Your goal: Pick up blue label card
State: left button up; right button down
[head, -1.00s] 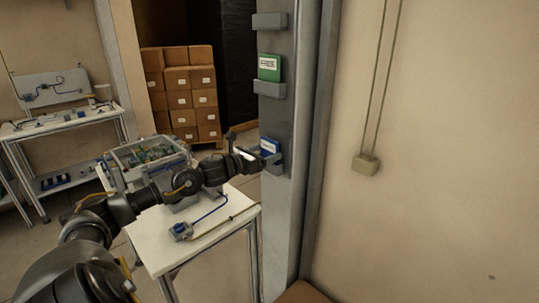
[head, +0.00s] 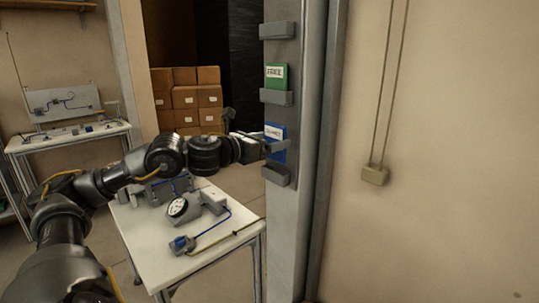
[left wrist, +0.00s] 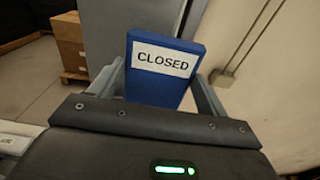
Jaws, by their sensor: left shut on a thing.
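The blue label card (head: 277,152) has a white strip and is at the grey post, just above the lowest holder (head: 276,175). In the left wrist view the blue card (left wrist: 154,92) stands between my fingers, and its strip reads "CLOSED". My left gripper (head: 272,146) is shut on the card's sides; the fingers also show in the left wrist view (left wrist: 160,88). The card appears raised from the holder; whether its lower edge is fully clear I cannot tell. My right gripper is not in view.
A green card (head: 276,72) sits in the middle holder (head: 277,97) above, and the top holder (head: 277,30) is empty. A white table (head: 150,250) with a gauge (head: 178,207) and cables stands below my arm. Stacked boxes (head: 186,97) are behind. A plain wall is at the right.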

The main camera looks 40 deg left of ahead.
pick_arm(q)
jog(key=s+d+r, duration=0.1)
jog(key=s+d, duration=0.1)
jog(key=s, duration=0.1)
jog(key=s+d+r, duration=0.1)
jog(key=shift+s+d+r+p, duration=0.2)
jog(key=shift+d+r+p, duration=0.1)
jog(key=shift+r, duration=0.05)
